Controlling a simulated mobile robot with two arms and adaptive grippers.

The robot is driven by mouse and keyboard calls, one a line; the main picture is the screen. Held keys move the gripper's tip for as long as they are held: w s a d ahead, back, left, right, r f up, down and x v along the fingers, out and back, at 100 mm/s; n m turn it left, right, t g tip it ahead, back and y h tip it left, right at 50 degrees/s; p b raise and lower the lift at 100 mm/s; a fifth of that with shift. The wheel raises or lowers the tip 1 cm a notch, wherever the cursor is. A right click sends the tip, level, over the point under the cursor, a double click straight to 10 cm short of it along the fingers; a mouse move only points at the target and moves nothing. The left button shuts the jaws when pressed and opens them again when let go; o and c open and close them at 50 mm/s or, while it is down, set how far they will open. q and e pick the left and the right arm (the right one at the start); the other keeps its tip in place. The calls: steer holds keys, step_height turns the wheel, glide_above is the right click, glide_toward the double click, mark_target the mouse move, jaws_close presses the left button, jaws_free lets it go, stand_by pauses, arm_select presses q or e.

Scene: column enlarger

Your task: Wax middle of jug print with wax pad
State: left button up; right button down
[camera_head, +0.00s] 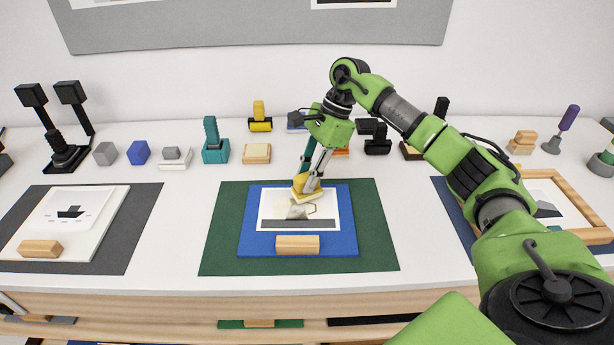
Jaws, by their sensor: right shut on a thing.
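The jug print (272,208) lies on a blue board (258,243) on a green mat (222,258) in the middle of the table. It shows a grey shape and a pale outline over a dark band. My right gripper (308,178) is shut on a yellow wax pad (307,188). My left gripper is not in view.
A wooden block (297,245) sits at the board's front edge. A ship print (70,212) lies on the left mat, and a wooden frame (588,232) is at the right. Several tools, including a teal brush (215,145), stand along the back.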

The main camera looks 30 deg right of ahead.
steer(key=shift+f+b, duration=0.45)
steer(key=shift+f, duration=0.2)
stand_by(0.6)
steer(key=shift+s+a+b, duration=0.2)
steer(key=shift+s+a, duration=0.4)
steer(key=shift+s, duration=0.35)
steer(key=shift+s+a+b, duration=0.15)
steer(key=shift+s+a, duration=0.5)
steer(key=shift+s, duration=0.3)
steer(key=shift+s+a+b, duration=0.2)
steer(key=shift+s+a, duration=0.4)
steer(key=shift+s, duration=0.35)
steer(key=shift+w+d, duration=0.6)
steer(key=shift+w, duration=0.35)
steer(key=shift+w+d, duration=0.65)
steer(key=shift+w, duration=0.35)
steer(key=shift+w+d, duration=0.6)
steer(key=shift+w, duration=0.35)
steer(key=shift+r+p, duration=2.5)
steer(key=shift+r, duration=1)
